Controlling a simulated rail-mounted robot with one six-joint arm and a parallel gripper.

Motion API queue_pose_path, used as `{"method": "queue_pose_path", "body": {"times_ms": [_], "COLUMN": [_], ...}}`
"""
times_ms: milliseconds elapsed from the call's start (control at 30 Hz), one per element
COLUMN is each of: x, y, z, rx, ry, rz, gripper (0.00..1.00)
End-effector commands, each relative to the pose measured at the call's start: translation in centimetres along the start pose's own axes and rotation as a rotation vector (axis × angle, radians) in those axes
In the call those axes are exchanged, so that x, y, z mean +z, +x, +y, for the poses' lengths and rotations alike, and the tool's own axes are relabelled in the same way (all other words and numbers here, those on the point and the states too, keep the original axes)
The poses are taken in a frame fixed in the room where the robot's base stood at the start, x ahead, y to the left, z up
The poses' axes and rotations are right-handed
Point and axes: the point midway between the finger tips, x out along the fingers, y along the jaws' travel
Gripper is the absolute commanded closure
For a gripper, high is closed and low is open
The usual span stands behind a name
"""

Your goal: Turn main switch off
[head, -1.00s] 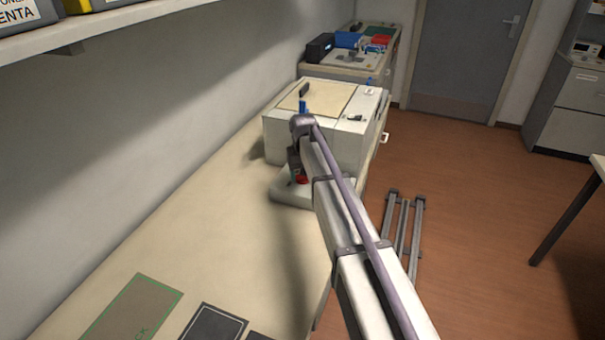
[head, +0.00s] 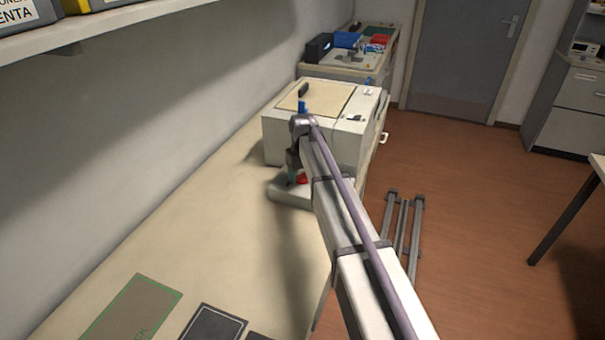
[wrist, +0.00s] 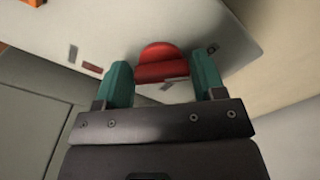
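A red knob, which looks like the main switch (wrist: 157,62), sits on a pale panel in the wrist view. It also shows in the head view as a small red patch (head: 302,179) on the low front part of the cream machine (head: 345,140). My gripper (wrist: 162,68) has two teal fingers spread apart, one on each side of the red knob's near part. I cannot tell whether either finger touches it. In the head view my gripper (head: 291,179) is partly hidden by my arm. A small grey-white piece (wrist: 174,84) shows at the knob's near edge.
The machine stands on a long beige counter (head: 220,220) along the wall. A shelf (head: 110,30) with boxes hangs above at the left. Marked mats (head: 130,305) lie near the front. A tray of tools (head: 350,58) stands behind. Open floor (head: 470,190) lies to the right.

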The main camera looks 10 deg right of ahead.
Motion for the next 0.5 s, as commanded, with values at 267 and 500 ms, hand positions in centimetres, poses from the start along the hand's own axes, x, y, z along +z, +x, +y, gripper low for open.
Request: {"method": "queue_pose_path", "body": {"times_ms": [267,500], "x": [-0.02,-0.04], "y": [0.00,-0.45], "z": [0.00,0.00], "rx": [0.000,0.000], "ry": [0.001,0.001], "rz": [0.001,0.001], "gripper": [0.15,0.15]}}
